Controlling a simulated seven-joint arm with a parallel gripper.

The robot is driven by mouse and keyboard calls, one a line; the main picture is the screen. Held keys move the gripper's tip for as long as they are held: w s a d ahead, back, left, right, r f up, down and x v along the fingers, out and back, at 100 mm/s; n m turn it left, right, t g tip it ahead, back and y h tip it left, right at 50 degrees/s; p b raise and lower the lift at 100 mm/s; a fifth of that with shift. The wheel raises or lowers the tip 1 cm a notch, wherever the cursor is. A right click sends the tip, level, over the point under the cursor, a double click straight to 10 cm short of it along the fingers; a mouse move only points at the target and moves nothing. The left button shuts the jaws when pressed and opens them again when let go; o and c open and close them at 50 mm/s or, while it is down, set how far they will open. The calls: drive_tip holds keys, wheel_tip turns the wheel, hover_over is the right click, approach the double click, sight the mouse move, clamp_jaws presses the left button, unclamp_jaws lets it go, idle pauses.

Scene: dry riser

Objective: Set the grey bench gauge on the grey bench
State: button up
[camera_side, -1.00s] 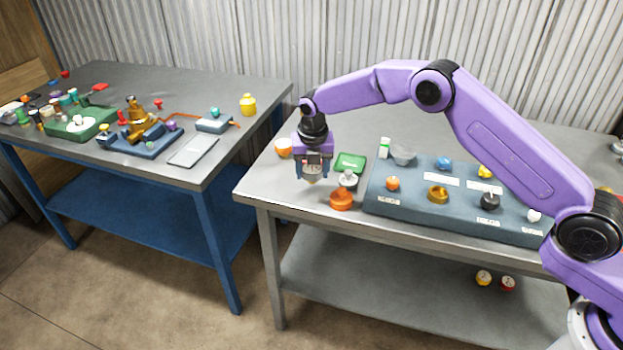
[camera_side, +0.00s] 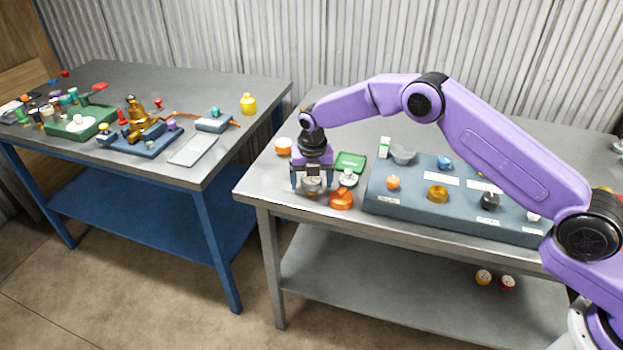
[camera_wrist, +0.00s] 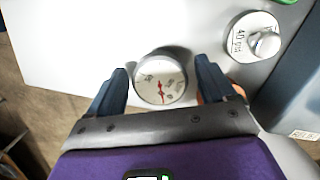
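The bench gauge (camera_wrist: 160,80), round with a pale dial, dark marks and a red needle, lies face up between my gripper's fingers in the wrist view. In the side view it shows as a small grey round shape (camera_side: 312,186) low between the fingers, at the near left of the grey bench (camera_side: 268,187). My gripper (camera_wrist: 161,85) is open around it, with a narrow gap at each side. The gauge appears to rest on the bench top; its underside is hidden.
An orange knob-like part (camera_side: 341,199) and a grey weight with a knob (camera_side: 348,178) stand close to the right. A green tray (camera_side: 351,161), an orange-and-white cup (camera_side: 283,146) and a blue-grey panel (camera_side: 410,208) are nearby. The bench's front edge is close.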

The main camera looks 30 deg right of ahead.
sight(312, 184)
wheel_tip(312, 184, up, 12)
drive_tip(key=s, duration=0.1)
drive_tip(key=shift+s+a, duration=0.3)
drive_tip(key=shift+a, duration=0.05)
drive_tip(key=shift+r, duration=0.1)
drive_tip(key=s+d+r+m, duration=0.1)
drive_tip(key=s+r+m, duration=0.35)
drive_tip(key=s, duration=0.65)
drive_tip(key=s+d+r+m, duration=0.1)
drive_tip(key=s+r+m, duration=0.3)
drive_tip(key=s, duration=0.7)
drive_tip(key=s+d+f+m, duration=0.1)
drive_tip(key=s+d+m, duration=0.2)
drive_tip(key=s+d, duration=0.2)
drive_tip(key=s+d+m+g, duration=0.1)
drive_tip(key=s+d+m, duration=0.3)
drive_tip(key=s, duration=0.6)
drive_tip(key=s+d+f+m+y, duration=0.1)
drive_tip(key=s+d+m, duration=0.2)
drive_tip(key=s+d, duration=0.2)
drive_tip(key=s, duration=0.3)
drive_tip(key=shift+s+d+f, duration=0.3)
drive_tip(key=shift+s, duration=0.05)
